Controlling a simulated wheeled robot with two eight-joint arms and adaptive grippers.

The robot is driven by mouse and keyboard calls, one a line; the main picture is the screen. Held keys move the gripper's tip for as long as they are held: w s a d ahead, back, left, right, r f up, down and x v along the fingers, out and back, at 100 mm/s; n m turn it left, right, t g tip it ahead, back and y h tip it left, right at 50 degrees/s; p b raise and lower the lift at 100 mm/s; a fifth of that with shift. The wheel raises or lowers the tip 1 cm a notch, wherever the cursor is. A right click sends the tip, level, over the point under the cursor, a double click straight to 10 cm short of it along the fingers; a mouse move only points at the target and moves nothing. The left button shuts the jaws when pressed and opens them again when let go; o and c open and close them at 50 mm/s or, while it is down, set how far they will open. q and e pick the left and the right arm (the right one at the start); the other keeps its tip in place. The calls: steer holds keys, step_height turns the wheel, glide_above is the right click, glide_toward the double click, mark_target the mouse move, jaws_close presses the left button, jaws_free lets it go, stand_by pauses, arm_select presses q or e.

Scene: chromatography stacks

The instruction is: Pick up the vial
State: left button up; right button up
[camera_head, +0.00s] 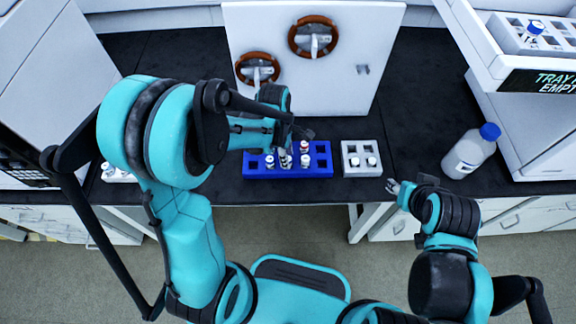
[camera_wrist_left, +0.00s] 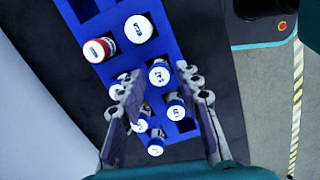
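A blue rack (camera_head: 318,173) on the dark bench holds several vials with white-topped caps; the rack also shows in the left wrist view (camera_wrist_left: 172,45). In that view there is a red-capped vial (camera_wrist_left: 98,50), a white-capped vial (camera_wrist_left: 138,28) and several blue-capped vials, one of them (camera_wrist_left: 160,73) near the fingertips. My left gripper (camera_head: 301,134) is above the rack. Its fingers are apart in the wrist view (camera_wrist_left: 158,85), with blue-capped vials seen between and below them; I see no grip on any. My right gripper (camera_head: 391,186) is at the bench's front edge, its opening unclear.
A small grey rack (camera_head: 347,168) with two vials stands right of the blue rack. A blue-capped bottle (camera_head: 468,155) stands farther right, beside a white instrument stack with a tray (camera_head: 508,35). A white panel (camera_head: 340,85) with brown rings stands behind the racks.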

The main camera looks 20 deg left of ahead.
arm_select(q)
step_height(320, 180, down, 2)
steer(key=shift+d+f+b, duration=0.1)
steer(key=shift+f+b, duration=0.1)
steer(key=shift+b, duration=0.1)
steer(key=shift+r, duration=0.1)
steer(key=c, duration=0.7)
steer(key=shift+c, duration=0.2)
